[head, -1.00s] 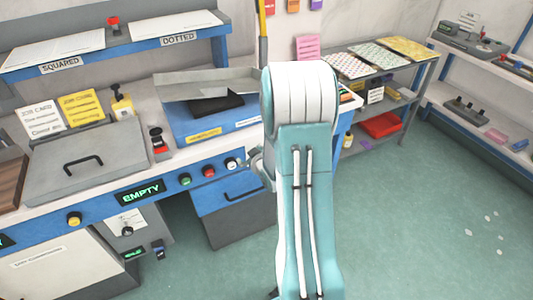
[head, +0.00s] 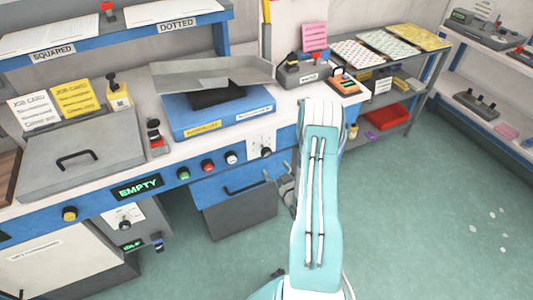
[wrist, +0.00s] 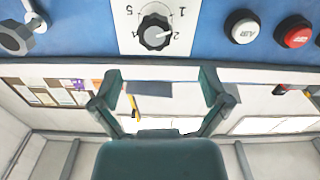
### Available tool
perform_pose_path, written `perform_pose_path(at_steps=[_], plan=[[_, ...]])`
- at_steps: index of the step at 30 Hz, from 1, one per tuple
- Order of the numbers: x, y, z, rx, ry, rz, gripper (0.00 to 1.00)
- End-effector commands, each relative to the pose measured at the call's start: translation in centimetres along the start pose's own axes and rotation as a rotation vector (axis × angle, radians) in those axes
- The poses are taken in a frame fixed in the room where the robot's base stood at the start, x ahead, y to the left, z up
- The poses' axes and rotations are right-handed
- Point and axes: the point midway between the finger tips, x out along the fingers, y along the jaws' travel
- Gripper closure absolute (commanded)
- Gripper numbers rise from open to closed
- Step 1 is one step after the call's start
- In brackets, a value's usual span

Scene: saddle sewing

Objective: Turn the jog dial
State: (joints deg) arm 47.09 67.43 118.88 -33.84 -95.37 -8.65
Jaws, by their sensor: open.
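A dark round dial (wrist: 155,32) with a pale pointer sits on a white plate with numbers, upside down in the wrist view. The same dial (head: 266,152) shows on the blue front panel in the head view, right of the white button. My gripper (wrist: 160,75) is open and empty, its two fingers apart. In the wrist picture the fingers lie below the dial and do not touch it. In the head view my arm hides most of my gripper. A second dial (head: 125,225) sits on a lower white plate further left.
A white button (wrist: 243,27) and a red button (wrist: 293,33) sit beside the dial. A grey knob-like part (wrist: 20,36) is on its other side. A blue drawer (head: 235,187) with a dark handle hangs below the panel.

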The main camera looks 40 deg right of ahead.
Motion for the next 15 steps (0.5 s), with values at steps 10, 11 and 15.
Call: perform_pose_path(at_steps=[10,11,15], plan=[[6.2,0.2,0.1,0.001,0.0,0.0,0.04],[6.6,0.2,0.2,0.001,-0.001,-0.001,0.04],[7.6,0.2,0.1,0.002,-0.001,0.002,0.04]])
